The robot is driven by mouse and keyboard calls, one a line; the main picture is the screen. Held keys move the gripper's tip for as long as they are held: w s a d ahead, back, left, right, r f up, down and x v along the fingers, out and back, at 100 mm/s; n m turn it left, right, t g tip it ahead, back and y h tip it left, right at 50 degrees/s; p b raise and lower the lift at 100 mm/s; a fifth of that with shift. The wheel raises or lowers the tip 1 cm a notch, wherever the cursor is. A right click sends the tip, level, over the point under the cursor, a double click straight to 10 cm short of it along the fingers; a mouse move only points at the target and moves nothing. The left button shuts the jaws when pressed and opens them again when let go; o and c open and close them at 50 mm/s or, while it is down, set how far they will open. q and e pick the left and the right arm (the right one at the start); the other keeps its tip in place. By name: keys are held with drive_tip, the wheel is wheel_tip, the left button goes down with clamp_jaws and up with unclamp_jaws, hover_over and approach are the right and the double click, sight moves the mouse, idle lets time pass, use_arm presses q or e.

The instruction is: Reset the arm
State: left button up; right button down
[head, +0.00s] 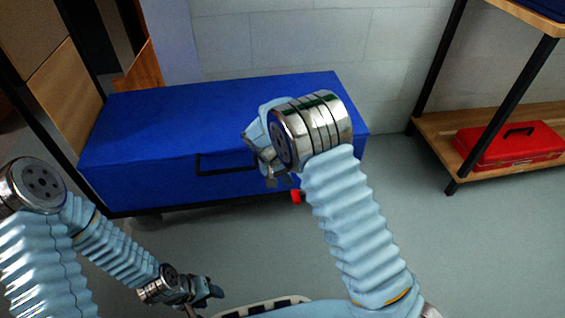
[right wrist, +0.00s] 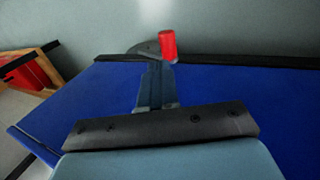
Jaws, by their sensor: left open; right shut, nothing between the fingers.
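My right arm rises through the middle of the head view, and its gripper (head: 268,172) is shut and empty in front of the blue chest (head: 225,110). It also shows from behind in the right wrist view (right wrist: 152,80), over the chest's blue surface. My left gripper (head: 212,292) is open and empty, low at the lower left, above the floor. A small red piece (head: 297,196) shows just below my right gripper. A red cylinder (right wrist: 168,45) shows beside the right fingertips; I cannot tell whether it touches them.
The chest has a dark handle (head: 225,170) on its front. A shelf (head: 430,128) with a red toolbox (head: 510,146) stands at the right. A wooden cabinet (head: 68,110) stands at the left. The grey floor (head: 460,250) is clear at the right.

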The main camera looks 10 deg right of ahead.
drive_tip(key=s+a+f+y+p, duration=0.1)
drive_tip(key=s+f+y+p, duration=0.25)
drive_tip(key=s, duration=0.55)
drive_tip(key=s+a+f+y+p, duration=0.25)
drive_tip(key=s+p, duration=0.25)
drive_tip(key=s, duration=0.3)
drive_tip(key=s+a+r+m+t+y+p, duration=0.1)
drive_tip(key=s+r+y+p, duration=0.1)
drive_tip(key=s, duration=0.6)
drive_tip(key=shift+r+p, duration=0.55)
drive_tip(key=shift+r, duration=0.15)
drive_tip(key=shift+a, duration=0.1)
